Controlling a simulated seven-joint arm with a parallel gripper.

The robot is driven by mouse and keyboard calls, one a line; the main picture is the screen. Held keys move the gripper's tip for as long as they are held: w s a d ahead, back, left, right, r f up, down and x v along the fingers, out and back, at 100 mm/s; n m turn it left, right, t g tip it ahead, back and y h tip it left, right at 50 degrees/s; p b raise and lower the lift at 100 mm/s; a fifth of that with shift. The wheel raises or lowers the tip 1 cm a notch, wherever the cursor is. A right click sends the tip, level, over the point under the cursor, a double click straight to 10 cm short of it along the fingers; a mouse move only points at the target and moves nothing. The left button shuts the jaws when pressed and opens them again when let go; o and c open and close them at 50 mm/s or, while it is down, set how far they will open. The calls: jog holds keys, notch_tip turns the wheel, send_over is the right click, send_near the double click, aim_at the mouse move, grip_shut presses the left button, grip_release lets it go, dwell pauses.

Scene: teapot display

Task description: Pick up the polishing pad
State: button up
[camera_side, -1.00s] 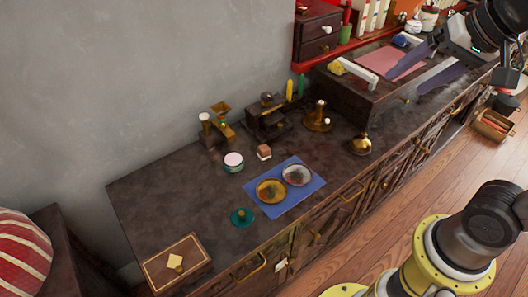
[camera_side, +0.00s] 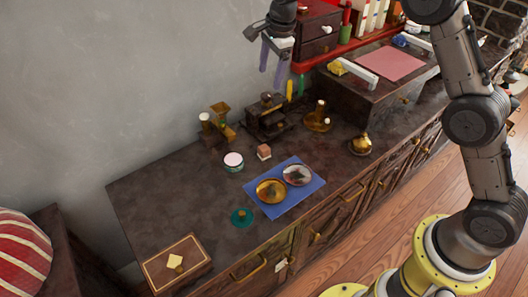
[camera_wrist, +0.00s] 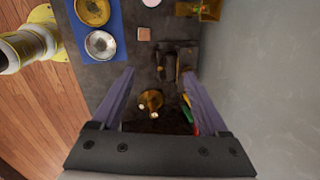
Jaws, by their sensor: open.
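A teal disc with a brass knob (camera_side: 241,217) lies flat on the dark counter, left of the blue cloth, in the side view. A small brown block with a pinkish top (camera_side: 264,152) sits behind the cloth and also shows in the wrist view (camera_wrist: 143,34). I cannot tell for certain which is the polishing pad; the disc with its knob looks most like one. My gripper (camera_side: 271,78) is open and empty, high above the back of the counter, far from both. Its two purple fingers (camera_wrist: 157,73) are spread in the wrist view.
The blue cloth (camera_side: 303,207) bears a gold dish (camera_side: 270,191) and a silver dish (camera_side: 298,174). A round tin (camera_side: 233,161), brass pieces and a dark iron device (camera_side: 267,118) stand behind. A wooden box (camera_side: 176,263) is at the front left. The grey wall is close behind.

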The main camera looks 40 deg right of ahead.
jog(key=g, duration=0.1)
send_over(264, 147)
notch_tip(264, 147, down, 9)
jog(key=shift+g, duration=0.7)
jog(key=f, duration=1.4)
jog(key=shift+s+a, duration=0.2)
jog(key=shift+a, duration=0.1)
jog(key=shift+w+d+f, duration=0.1)
jog(key=shift+d+f, duration=0.05)
jog(key=shift+f, duration=1.35)
jog(key=shift+w+d+f, duration=0.1)
jog(key=shift+f, duration=1.4)
grip_shut()
